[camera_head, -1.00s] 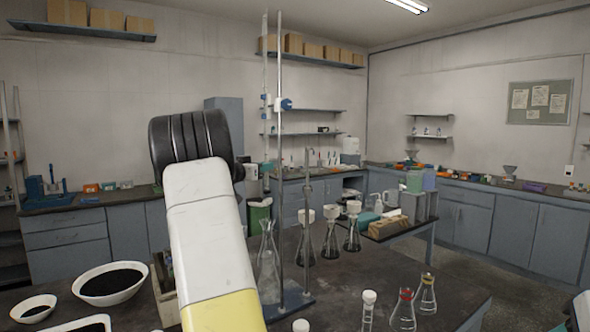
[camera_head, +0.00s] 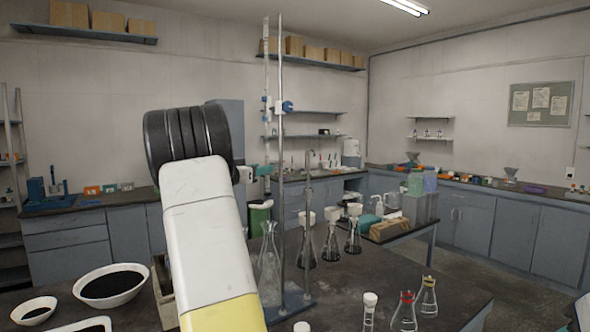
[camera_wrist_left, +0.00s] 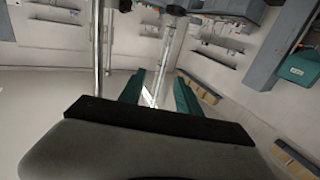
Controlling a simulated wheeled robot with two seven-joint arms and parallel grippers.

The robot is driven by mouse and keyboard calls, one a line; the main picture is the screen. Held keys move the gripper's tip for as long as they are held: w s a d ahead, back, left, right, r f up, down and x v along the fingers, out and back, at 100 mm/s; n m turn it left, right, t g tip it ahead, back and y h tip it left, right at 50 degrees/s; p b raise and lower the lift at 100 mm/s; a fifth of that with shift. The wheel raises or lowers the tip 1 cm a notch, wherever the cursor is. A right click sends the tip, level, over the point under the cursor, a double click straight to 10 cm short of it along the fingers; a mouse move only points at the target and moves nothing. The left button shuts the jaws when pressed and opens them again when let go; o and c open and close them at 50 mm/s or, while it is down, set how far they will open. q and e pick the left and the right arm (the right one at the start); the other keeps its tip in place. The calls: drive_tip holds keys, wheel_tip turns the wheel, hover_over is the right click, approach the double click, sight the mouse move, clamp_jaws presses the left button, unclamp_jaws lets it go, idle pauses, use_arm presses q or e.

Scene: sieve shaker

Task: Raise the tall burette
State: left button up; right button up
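The tall burette (camera_head: 266,72) stands upright, held by a clamp with a blue knob (camera_head: 286,106) on the thin metal stand rod (camera_head: 281,150). My left arm rises from below in the head view and hides most of its gripper; a teal finger part (camera_head: 265,170) shows at the burette's lower section. In the left wrist view my left gripper (camera_wrist_left: 160,76) has its two teal fingers apart, with a clear tube, seemingly the burette (camera_wrist_left: 167,52), between them. I see gaps beside the tube. My right gripper is out of view.
A conical flask (camera_head: 269,265) stands by the stand's base (camera_head: 295,303). Several flasks with white tops stand to the right, including one at the front (camera_head: 369,310). White bowls of black powder (camera_head: 111,284) lie at left.

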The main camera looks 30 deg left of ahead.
use_arm(q)
drive_tip(key=s+r, duration=0.7)
drive_tip(key=s, duration=0.1)
drive_tip(key=shift+a, duration=0.15)
idle(0.3)
idle(0.3)
